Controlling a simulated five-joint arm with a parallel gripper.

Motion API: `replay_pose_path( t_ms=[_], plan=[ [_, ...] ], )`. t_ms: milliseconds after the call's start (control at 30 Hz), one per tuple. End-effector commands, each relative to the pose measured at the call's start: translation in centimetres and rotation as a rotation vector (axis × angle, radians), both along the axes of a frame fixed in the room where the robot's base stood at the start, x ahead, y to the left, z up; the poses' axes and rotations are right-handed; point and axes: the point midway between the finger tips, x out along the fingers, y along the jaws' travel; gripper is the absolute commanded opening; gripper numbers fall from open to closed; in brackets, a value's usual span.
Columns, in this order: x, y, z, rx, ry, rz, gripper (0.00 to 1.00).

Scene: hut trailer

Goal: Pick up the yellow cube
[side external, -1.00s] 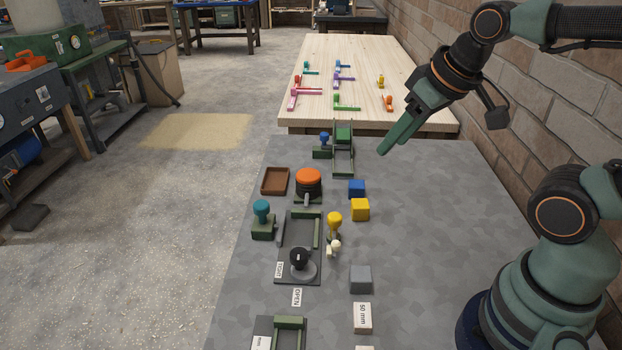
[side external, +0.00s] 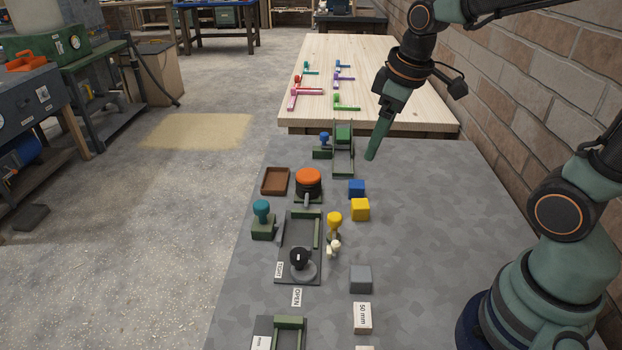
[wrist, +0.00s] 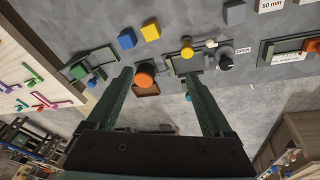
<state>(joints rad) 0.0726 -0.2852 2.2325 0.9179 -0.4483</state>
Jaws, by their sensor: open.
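The yellow cube (side external: 360,209) sits on the grey table, just in front of the blue cube (side external: 356,188) in the side view. In the wrist view the yellow cube (wrist: 150,31) lies above the fingers, to the right of the blue cube (wrist: 127,38). My gripper (side external: 370,156) hangs above the far part of the table, beyond both cubes and apart from them. In the wrist view my gripper (wrist: 158,80) shows two spread fingers with nothing held between them. The yellow cube is fully visible in both views.
A yellow-topped knob (side external: 334,220) and an orange-topped round device (side external: 308,179) stand left of the cubes. A grey block (side external: 361,279) sits nearer the camera. A brown tray (side external: 275,181) lies at the left edge. The table right of the cubes is clear.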

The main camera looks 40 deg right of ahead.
Motion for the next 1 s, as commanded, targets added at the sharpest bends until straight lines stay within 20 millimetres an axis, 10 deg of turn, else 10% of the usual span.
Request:
replay_pose_path(
  t_ms=[400, 1000],
  plan=[
    [5.0, -3.5, -7.6, -0.050, 0.237, 0.399, 0.85],
    [5.5, -4.1, -15.2, -0.046, 0.279, 0.485, 0.85]
  ],
)
